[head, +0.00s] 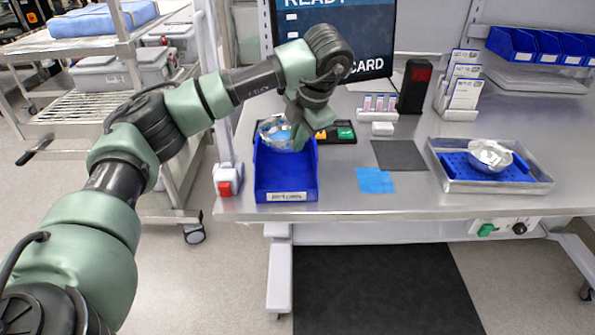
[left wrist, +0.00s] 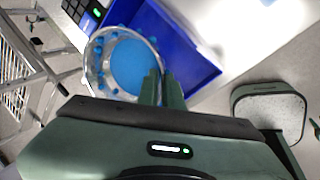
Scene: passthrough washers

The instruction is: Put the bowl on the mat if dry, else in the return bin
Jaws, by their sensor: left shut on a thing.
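A shiny metal bowl (head: 275,134) is held over the back of the open blue bin (head: 287,184), which has a white label on its front. My left gripper (head: 300,132) is shut on the bowl's rim. In the left wrist view the fingers (left wrist: 162,84) meet at the rim of the bowl (left wrist: 96,66); its inside looks blue, with several blue spots around the wall. A dark grey mat (head: 399,155) lies bare on the bench. A second metal bowl (head: 490,155) sits in a metal tray (head: 490,185) with a blue liner at the right. My right gripper is not in view.
A blue cloth (head: 375,181) lies before the mat. Behind the bin is a dark panel with coloured buttons (head: 345,134). A red-buttoned box (head: 228,180) stands left of the bin. A card holder (head: 459,88) and screen (head: 345,35) stand behind. Bench around the mat is mostly clear.

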